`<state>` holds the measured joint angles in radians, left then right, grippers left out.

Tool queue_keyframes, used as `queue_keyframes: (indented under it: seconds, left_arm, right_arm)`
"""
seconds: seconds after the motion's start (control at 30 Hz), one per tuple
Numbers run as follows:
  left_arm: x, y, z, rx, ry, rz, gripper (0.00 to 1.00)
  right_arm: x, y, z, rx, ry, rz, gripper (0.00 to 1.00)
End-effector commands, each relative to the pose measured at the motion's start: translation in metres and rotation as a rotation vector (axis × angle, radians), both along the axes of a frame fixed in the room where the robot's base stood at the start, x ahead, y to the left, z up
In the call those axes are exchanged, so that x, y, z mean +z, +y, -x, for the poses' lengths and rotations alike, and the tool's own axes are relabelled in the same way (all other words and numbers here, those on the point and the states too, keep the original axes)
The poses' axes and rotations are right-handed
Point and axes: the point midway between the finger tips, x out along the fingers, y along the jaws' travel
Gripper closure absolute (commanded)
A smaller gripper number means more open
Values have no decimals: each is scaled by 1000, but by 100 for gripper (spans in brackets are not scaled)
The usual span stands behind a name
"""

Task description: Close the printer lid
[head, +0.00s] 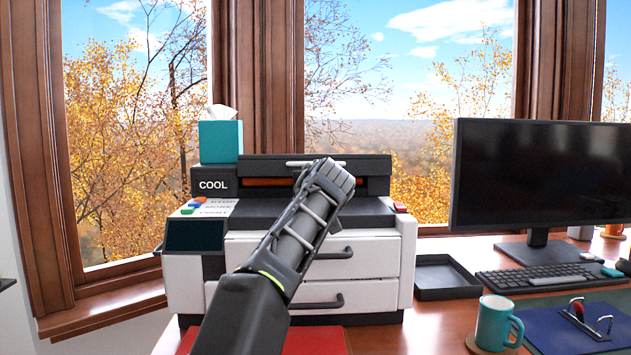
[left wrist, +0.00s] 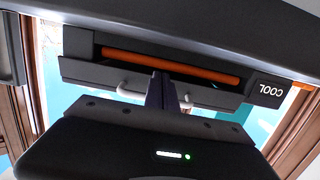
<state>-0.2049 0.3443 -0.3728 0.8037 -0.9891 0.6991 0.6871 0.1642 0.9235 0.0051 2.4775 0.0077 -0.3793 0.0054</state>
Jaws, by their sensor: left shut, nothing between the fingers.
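The white and dark grey printer (head: 375,255) stands on the desk in the head view. Its black lid (head: 370,166) is raised at the back, with a pale bar handle (head: 297,164) near its top edge. An orange roller (head: 262,182) shows in the gap under the lid. In the left wrist view, which is upside down, the lid (left wrist: 85,73), its handle (left wrist: 130,93) and the roller (left wrist: 205,73) show. My left gripper (head: 338,172) is shut and empty, in front of the lid by the handle. I cannot tell whether it touches. My right gripper is not in view.
A teal tissue box (head: 220,142) sits on the printer's back left, above the COOL label. To the right are a black tray (head: 447,290), a monitor (head: 540,175), a keyboard (head: 530,278) and a teal mug (head: 493,325). Windows stand behind.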

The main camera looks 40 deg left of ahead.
Motion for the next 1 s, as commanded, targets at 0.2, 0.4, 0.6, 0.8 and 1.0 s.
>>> queue_keyframes:
  seconds: [0.2, 0.4, 0.6, 0.8, 1.0]
  left_arm:
    - [0, 0, 0, 0, 0, 0, 100]
    - [0, 0, 1, 0, -1, -1, 100]
    - [1, -11, 12, -3, -3, 1, 100]
    - [5, -32, 37, -4, -4, 2, 100]
    - [10, -47, 56, -2, -2, 1, 100]
  right_arm:
    - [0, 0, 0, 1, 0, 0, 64]
    - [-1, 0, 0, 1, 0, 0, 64]
    - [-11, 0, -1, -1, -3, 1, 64]
    - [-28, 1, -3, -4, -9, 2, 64]
    - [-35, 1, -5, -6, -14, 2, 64]
